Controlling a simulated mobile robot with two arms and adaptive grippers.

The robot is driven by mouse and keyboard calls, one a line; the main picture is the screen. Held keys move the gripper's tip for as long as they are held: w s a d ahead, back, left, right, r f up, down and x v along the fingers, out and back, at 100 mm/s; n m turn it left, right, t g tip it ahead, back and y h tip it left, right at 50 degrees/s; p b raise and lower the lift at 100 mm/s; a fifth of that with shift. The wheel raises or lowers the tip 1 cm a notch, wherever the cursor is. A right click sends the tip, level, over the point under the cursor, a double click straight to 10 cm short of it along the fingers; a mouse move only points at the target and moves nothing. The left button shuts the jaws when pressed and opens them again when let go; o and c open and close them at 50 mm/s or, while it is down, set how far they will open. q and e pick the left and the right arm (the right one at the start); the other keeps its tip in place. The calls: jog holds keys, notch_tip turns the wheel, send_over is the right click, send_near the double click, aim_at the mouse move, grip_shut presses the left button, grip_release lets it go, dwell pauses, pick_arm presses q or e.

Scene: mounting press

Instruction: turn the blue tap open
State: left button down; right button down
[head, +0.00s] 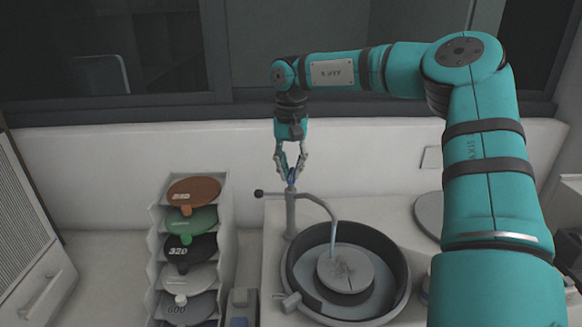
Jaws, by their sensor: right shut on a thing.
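The blue tap (291,181) sits on top of a grey upright pipe (290,215) behind the round basin. Only a little of its blue shows between my fingers. My right gripper (291,177) comes down from above and is shut on the blue tap. A thin curved spout (326,207) runs from the pipe to the right, and a pale stream seems to drop from its end toward the basin. My left gripper is not in view.
A dark round basin (399,264) with a grey disc (345,270) stands below the spout. A rack (226,235) of coloured discs stands to the left. A wall and window frame (130,108) close off the back.

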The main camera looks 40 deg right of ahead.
aim_at(291, 173)
jog(key=shift+n, duration=1.1)
jog(key=c, duration=1.4)
grip_release()
notch_tip(291, 173, up, 12)
jog(key=shift+f, duration=0.1)
